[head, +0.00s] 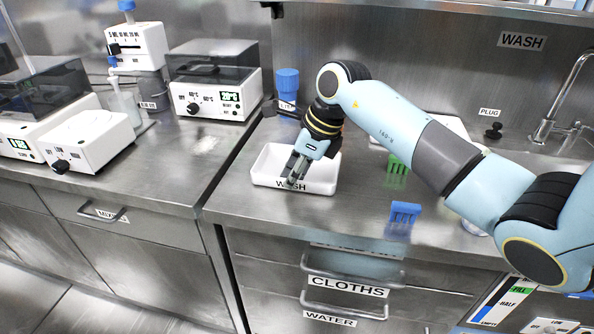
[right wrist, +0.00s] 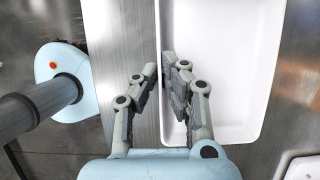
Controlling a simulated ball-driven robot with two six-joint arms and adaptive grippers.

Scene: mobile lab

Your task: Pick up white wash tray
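The white wash tray (head: 325,181), an open rectangular tub labelled WASH on its near wall, is on the steel counter in the head view. My right gripper (head: 293,178) reaches down at the tray's near wall, just by the label. In the right wrist view the tray (right wrist: 228,75) fills the upper right. There my right gripper (right wrist: 160,72) has one finger inside the tray and one outside, closed in on the rim between them. The tray looks level; I cannot tell any gap under it. My left gripper is not in view.
Blue (head: 404,214) and green (head: 398,168) racks stand right of the tray. A blue-capped bottle (head: 287,88) stands behind it. The counter's front edge runs close before the tray.

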